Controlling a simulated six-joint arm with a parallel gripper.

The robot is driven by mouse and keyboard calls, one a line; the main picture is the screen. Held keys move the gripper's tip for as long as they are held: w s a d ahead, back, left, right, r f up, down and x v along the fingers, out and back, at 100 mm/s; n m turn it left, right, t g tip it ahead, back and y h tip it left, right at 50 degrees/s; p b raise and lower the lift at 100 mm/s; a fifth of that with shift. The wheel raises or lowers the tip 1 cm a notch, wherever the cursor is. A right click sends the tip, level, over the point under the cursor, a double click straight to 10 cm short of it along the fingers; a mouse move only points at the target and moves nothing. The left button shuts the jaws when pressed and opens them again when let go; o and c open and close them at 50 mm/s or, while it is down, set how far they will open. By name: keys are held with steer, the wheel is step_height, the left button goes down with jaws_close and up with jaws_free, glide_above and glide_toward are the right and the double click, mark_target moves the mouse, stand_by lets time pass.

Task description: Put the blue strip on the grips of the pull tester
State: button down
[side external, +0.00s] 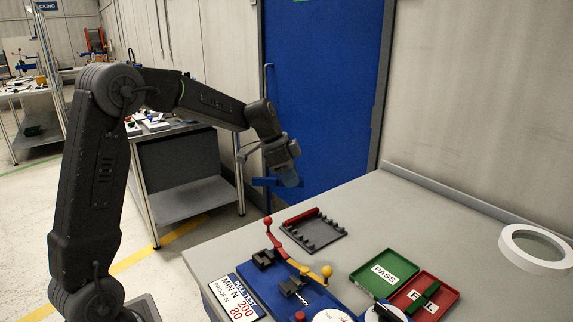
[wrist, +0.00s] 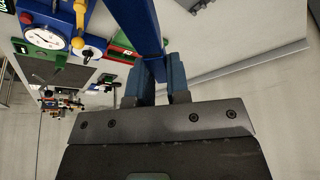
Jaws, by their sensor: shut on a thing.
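My gripper (side external: 287,180) is shut on the blue strip (side external: 263,181), holding it level in the air behind the bench's left part, beyond the rack. In the wrist view the gripper's fingers (wrist: 156,88) pinch the blue strip (wrist: 136,25), which runs up out of the picture. The pull tester (side external: 275,275) stands on the bench at the front, with a blue base, a red lever and a yellow knob. Its two dark grips, the far one (side external: 263,258) and the near one (side external: 293,285), look empty. The strip is well apart from them.
A dark rack (side external: 325,235) holding a red strip (side external: 302,215) lies behind the tester.

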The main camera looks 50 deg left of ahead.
steer(key=s+d+m+g+h, duration=0.2)
steer(key=s+d+m+g, duration=0.2)
steer(key=s+d+m, duration=0.65)
glide_above(288, 285)
steer(key=a, duration=0.1)
step_height(288, 285, down, 9)
steer(key=shift+a+f+n+y, duration=0.15)
steer(key=shift+f, duration=0.85)
steer(key=shift+a+f+n+y, duration=0.1)
steer(key=shift+f+y, duration=0.05)
steer(key=shift+f, duration=0.8)
steer(key=shift+f, duration=0.2)
steer(key=shift+f, duration=0.35)
steer(key=shift+f, duration=1.1)
